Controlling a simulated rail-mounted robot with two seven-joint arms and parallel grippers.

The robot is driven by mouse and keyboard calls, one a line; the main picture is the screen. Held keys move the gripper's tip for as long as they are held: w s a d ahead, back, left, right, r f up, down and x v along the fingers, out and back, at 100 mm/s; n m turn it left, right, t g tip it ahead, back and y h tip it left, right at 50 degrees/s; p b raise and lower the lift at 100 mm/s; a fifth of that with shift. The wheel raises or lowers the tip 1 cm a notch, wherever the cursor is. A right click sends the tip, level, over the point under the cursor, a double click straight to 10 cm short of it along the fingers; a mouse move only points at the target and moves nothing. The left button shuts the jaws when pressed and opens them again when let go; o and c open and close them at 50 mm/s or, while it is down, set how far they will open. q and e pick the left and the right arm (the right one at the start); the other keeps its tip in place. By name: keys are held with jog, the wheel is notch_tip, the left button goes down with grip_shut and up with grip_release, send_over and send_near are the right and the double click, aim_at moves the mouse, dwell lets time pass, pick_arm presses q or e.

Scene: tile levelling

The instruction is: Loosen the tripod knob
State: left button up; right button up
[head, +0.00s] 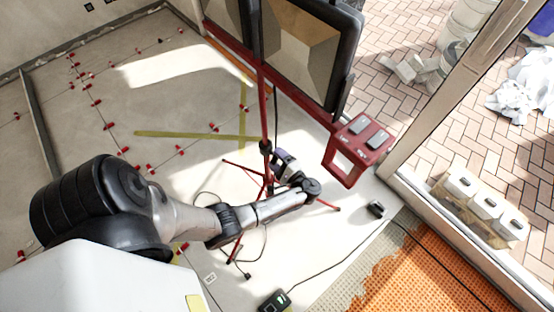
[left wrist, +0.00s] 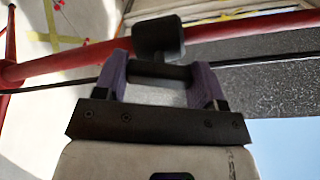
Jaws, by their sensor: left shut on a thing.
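The red tripod (head: 263,100) stands on the floor in the middle of the head view, legs spread. Its pole crosses the left wrist view (left wrist: 45,66). The black tripod knob (left wrist: 160,75) shows in the left wrist view, with a wider black block (left wrist: 158,38) beyond it at the pole. My left gripper (left wrist: 162,78) has its purple fingers on either side of the knob and is shut on it. In the head view, my left gripper (head: 280,160) is beside the pole, and the knob is hard to make out there. My right gripper is not in view.
Dark work lamps (head: 300,55) are at the top of the tripod. A red stand (head: 345,175) with grey buttons is right of my left gripper. Cables cross the floor near a small black device (head: 273,300). Red tile clips (head: 95,102) dot the floor at left.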

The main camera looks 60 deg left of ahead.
pick_arm(q)
jog(key=n+b, duration=0.1)
jog(key=n, duration=0.2)
jog(key=shift+f, duration=0.1)
jog(key=shift+n, duration=0.6)
jog(key=o, duration=0.9)
jog(key=shift+w+d, duration=0.1)
jog(key=shift+d, duration=0.5)
jog(key=v, duration=1.2)
jog(key=shift+w+d, duration=0.15)
jog(key=shift+d, duration=0.15)
